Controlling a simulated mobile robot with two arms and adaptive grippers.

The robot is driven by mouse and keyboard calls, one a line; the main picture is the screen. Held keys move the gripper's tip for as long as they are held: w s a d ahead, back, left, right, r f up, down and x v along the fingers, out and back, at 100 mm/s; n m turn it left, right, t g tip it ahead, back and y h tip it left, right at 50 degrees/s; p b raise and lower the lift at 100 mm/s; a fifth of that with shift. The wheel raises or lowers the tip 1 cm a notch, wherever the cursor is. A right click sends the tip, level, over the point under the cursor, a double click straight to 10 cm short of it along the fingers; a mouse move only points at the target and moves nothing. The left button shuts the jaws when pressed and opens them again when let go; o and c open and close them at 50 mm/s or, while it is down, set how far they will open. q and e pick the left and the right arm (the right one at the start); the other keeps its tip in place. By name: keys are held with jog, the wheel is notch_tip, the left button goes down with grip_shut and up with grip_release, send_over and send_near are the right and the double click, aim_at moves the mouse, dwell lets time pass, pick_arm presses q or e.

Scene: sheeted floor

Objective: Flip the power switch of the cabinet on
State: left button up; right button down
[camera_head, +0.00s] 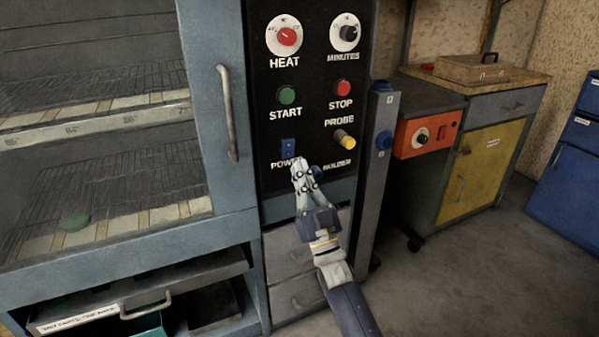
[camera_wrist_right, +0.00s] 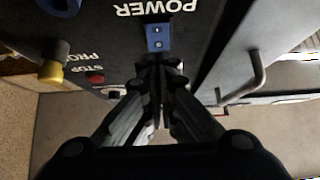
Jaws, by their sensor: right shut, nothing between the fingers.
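The cabinet's black control panel (camera_head: 310,60) faces me. The blue power switch (camera_head: 288,147) sits at its lower left, above the POWER label, which my gripper partly covers. My right gripper (camera_head: 298,163) is shut and empty, with its tips just below the switch. In the right wrist view the blue switch (camera_wrist_right: 158,37) shows just past the shut fingertips (camera_wrist_right: 159,62). I cannot tell whether the tips touch the panel or which way the switch is set. My left gripper is not in view.
A red HEAT knob (camera_head: 287,37), a green START button (camera_head: 286,95), a red STOP button (camera_head: 343,88) and a yellow PROBE knob (camera_head: 344,139) are on the panel. The cabinet door handle (camera_head: 228,113) stands out to the left. Open floor (camera_head: 460,285) lies at the right.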

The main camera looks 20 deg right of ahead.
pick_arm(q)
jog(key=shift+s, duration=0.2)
pick_arm(e)
jog(key=w+f+v, duration=0.1)
jog(key=v, duration=0.9)
jog(key=shift+f, duration=0.25)
jog(key=shift+a, duration=0.1)
